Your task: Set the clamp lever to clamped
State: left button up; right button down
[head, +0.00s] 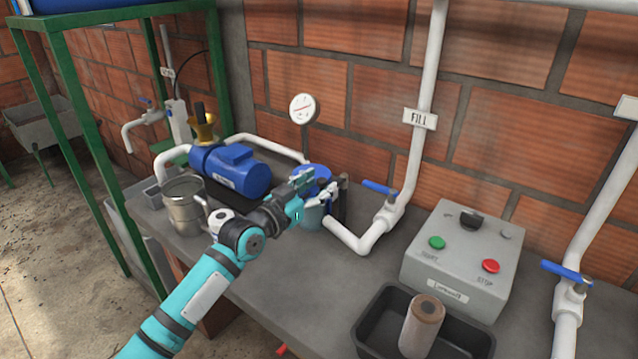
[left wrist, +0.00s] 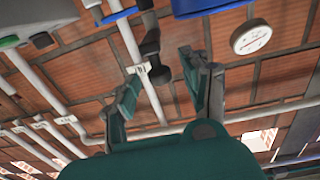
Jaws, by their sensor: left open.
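My left gripper (head: 316,184) is open beside a blue-lidded canister (head: 312,219) on the bench. In the left wrist view its two fingers (left wrist: 160,86) stand apart with nothing gripped. A black lever with a rounded end (left wrist: 151,46), which looks like the clamp lever, shows beyond and between the fingertips. It hangs next to the blue rim at the top of that view. In the head view a dark upright part (head: 343,196) beside the canister may be this lever, partly hidden by the gripper. My right gripper is not in view.
A blue motor (head: 232,170) and metal pot (head: 185,206) stand left of the gripper. The white FILL pipe (head: 364,240) with a blue valve handle runs close on its right. A grey control box (head: 462,258) and black tray (head: 373,330) sit farther right.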

pick_arm(q)
jog(key=shift+w+d, duration=0.25)
jog(key=shift+w, duration=0.05)
jog(key=shift+c, duration=0.4)
grip_shut()
